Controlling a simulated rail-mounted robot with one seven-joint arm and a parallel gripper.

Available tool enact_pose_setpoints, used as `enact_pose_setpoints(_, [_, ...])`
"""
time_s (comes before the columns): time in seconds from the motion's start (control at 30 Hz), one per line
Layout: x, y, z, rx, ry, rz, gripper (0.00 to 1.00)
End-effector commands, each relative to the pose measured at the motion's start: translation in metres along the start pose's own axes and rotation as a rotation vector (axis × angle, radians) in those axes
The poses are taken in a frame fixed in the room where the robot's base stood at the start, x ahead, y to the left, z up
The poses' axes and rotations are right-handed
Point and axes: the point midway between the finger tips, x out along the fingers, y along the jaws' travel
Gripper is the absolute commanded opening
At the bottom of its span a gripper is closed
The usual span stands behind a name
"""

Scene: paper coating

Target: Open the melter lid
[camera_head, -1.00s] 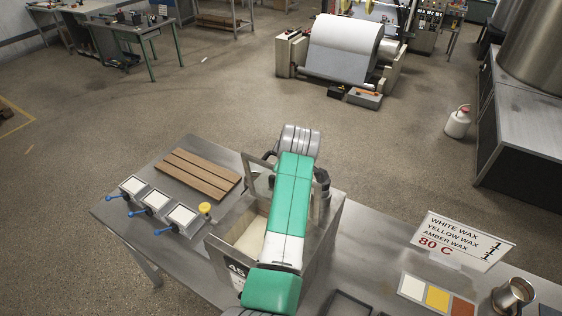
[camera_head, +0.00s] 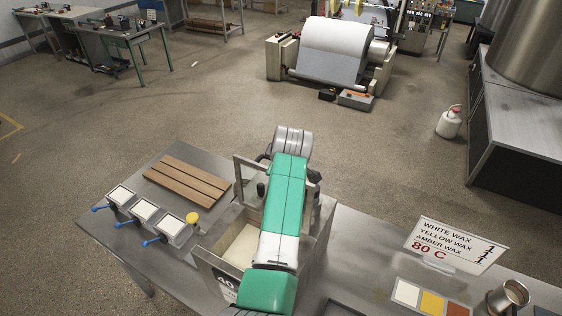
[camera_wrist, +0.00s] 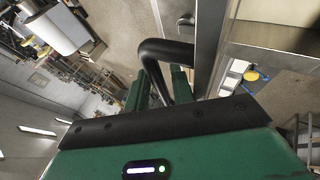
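The melter (camera_head: 207,268) is a steel box on the bench with pale wax inside; its mouth shows beside my arm. Its lid (camera_head: 238,172) stands raised, about upright, at the far side of the mouth, partly hidden by my arm. The lid's black bar handle (camera_wrist: 168,48) is in the wrist view, and the steel lid edge (camera_wrist: 208,45) runs beside it. My gripper (camera_wrist: 158,92) has its green fingers on both sides of the handle and looks shut on it. In the head view my arm hides the gripper.
To the right are a wax sign (camera_head: 455,244), colour swatches (camera_head: 432,300) and a metal cup (camera_head: 510,296).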

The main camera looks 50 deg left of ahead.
Motion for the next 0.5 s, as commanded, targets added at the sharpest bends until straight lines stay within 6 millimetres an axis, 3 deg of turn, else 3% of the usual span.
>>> enact_pose_setpoints(0.37, [-0.002,-0.001,0.001,0.000,0.000,-0.001,0.34])
enact_pose_setpoints(0.5, [-0.022,0.000,0.001,-0.001,0.000,0.003,0.34])
